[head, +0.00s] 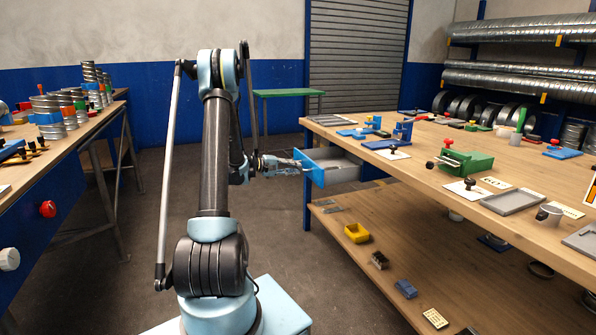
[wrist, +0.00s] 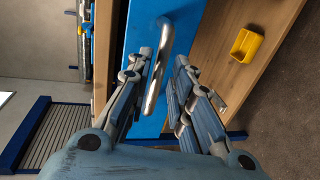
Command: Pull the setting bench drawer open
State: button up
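The setting bench (head: 440,195) is the long wooden-topped bench on the right. Its drawer (head: 340,168) stands partly out from the bench's left end, its grey inside showing behind the blue front (head: 317,172). My gripper (head: 299,166) is at that front, small in the head view. In the wrist view, a bright metal bar handle (wrist: 158,65) crosses the blue drawer front (wrist: 188,22). My gripper (wrist: 164,62) has its fingers apart, with the handle between them. The handle lies nearer the left finger; a gap shows on the right. Contact is unclear.
A yellow bin (head: 356,233) and several small items sit on the bench's lower shelf. Tools and a green vise (head: 468,160) stand on top. Another bench (head: 60,165) is on the left. The floor between the benches is clear.

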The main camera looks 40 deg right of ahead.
jog(key=v, duration=0.8)
jog(key=shift+a, duration=0.1)
jog(key=s+a+r+n+t+y, duration=0.1)
jog(key=s+a+r+y, duration=0.15)
jog(key=a, duration=0.55)
jog(key=s+a+r+t+y, duration=0.2)
jog(key=s+a, duration=0.2)
jog(key=a, duration=0.4)
jog(key=s+a+r+n+t+y, duration=0.1)
jog(key=s+a+r+y, duration=0.15)
jog(key=a, duration=0.45)
jog(key=s+a+f+t+y, duration=0.1)
jog(key=s+a+f+y, duration=0.3)
jog(key=s+a, duration=0.7)
jog(key=s+a+f+n+t+y, duration=0.1)
jog(key=s+a+f+y, duration=0.3)
jog(key=s+a, duration=0.6)
jog(key=a, duration=0.4)
jog(key=shift+s+a, duration=0.3)
jog(key=shift+s, duration=0.1)
